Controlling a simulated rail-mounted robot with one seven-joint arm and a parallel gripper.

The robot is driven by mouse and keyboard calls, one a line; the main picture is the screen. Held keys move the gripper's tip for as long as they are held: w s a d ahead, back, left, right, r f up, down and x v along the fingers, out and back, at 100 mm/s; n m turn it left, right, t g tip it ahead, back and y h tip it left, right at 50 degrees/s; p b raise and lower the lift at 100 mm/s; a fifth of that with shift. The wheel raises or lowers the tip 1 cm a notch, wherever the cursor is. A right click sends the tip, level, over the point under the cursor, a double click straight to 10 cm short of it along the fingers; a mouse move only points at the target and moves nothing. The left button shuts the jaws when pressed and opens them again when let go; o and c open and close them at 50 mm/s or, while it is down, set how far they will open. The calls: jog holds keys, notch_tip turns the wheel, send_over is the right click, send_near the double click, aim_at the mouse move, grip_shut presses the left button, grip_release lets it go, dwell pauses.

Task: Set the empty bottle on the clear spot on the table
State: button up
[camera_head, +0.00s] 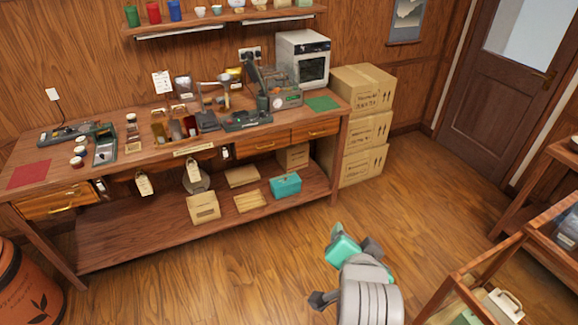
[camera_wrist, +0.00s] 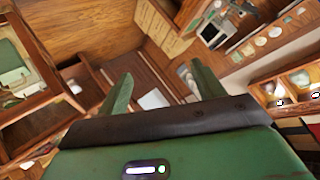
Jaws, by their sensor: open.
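The wooden table (camera_head: 62,174) stands along the wall in the head view, with tools and small goods across most of its top. A red mat (camera_head: 28,174) lies bare at its left end and a green mat (camera_head: 322,103) lies bare at its right end. I cannot pick out the empty bottle for sure; small items on the tabletop are too small to tell. My gripper (camera_wrist: 161,70) is open in the wrist view, its two green fingers apart with nothing between them. It is away from the table, over the floor.
Stacked cardboard boxes (camera_head: 361,133) stand right of the table, and a white oven-like box (camera_head: 304,59) sits at its back right. An orange barrel (camera_head: 22,285) is at lower left. A wood-framed case (camera_head: 462,283) is at lower right. The floor (camera_head: 230,255) before the table is clear.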

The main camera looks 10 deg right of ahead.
jog(key=s+a+r+n+t, duration=0.1)
jog(key=a+r+n+t, duration=0.3)
jog(key=r, duration=0.6)
jog(key=s+a+r+n+t, duration=0.1)
jog(key=a+r+t, duration=0.3)
jog(key=r, duration=0.5)
jog(key=s+a+r+n+t+y, duration=0.1)
jog(key=s+a+r+n+t, duration=0.1)
jog(key=s+r, duration=0.4)
jog(key=s+a+r+n+t+y, duration=0.2)
jog(key=s+a+r, duration=0.4)
jog(key=r, duration=0.5)
jog(key=shift+s+a+n+t, duration=0.4)
jog(key=shift+a+n+t, duration=0.1)
jog(key=shift+t, duration=0.4)
